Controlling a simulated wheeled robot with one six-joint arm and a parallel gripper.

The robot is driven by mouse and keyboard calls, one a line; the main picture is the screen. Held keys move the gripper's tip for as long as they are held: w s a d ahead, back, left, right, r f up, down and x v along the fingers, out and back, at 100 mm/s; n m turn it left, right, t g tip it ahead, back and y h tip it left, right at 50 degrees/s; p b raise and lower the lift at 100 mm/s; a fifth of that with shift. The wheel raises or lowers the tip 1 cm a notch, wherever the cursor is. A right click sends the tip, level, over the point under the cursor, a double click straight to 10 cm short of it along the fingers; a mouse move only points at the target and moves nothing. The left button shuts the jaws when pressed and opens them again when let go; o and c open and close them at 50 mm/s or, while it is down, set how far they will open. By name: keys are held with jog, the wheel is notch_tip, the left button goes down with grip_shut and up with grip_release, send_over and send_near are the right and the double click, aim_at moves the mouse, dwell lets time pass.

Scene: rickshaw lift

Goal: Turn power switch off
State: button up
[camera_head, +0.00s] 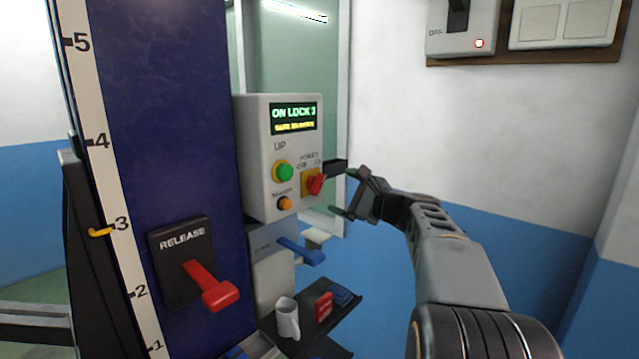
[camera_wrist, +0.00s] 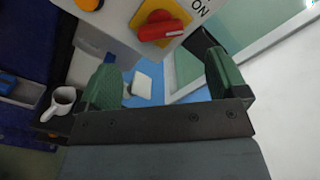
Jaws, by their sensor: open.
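The power switch is a red rotary knob (camera_head: 316,183) on a yellow plate, low on the right of the grey control box (camera_head: 258,150). In the wrist view the red knob (camera_wrist: 160,30) lies at the top, with "ON" printed to its right. The box display (camera_head: 293,116) is lit and reads "ON LOCK 3". My gripper (camera_head: 348,190) is open and empty, just right of the knob and apart from it. In the wrist view its two green-padded fingers (camera_wrist: 165,80) are spread below the knob.
A green button (camera_head: 283,171) and an orange button (camera_head: 285,203) sit left of the knob. Below are a blue lever (camera_head: 301,251) and a shelf with a white mug (camera_head: 287,318). A red release lever (camera_head: 211,286) is on the blue column. A wall switch (camera_head: 463,28) is upper right.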

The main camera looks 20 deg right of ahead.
aim_at(321, 187)
jog(key=p+x, duration=0.1)
jog(key=x, duration=0.7)
jog(key=shift+w+a+p, duration=0.1)
jog(key=shift+w+p, duration=0.05)
jog(key=shift+p, duration=0.15)
jog(key=shift+c, duration=0.3)
jog(key=c, duration=0.9)
jog(key=n+b, duration=0.1)
jog(key=b, duration=0.1)
jog(key=n+b, duration=0.1)
jog(key=b, duration=0.1)
jog(key=shift+f, duration=0.4)
jog(key=n+b, duration=0.5)
jog(key=b, duration=0.2)
jog(key=shift+n, duration=0.4)
jog(key=n+b, duration=0.4)
jog(key=shift+r+n+b, duration=0.1)
jog(key=shift+n+b, duration=1.1)
jog(key=shift+n, duration=0.9)
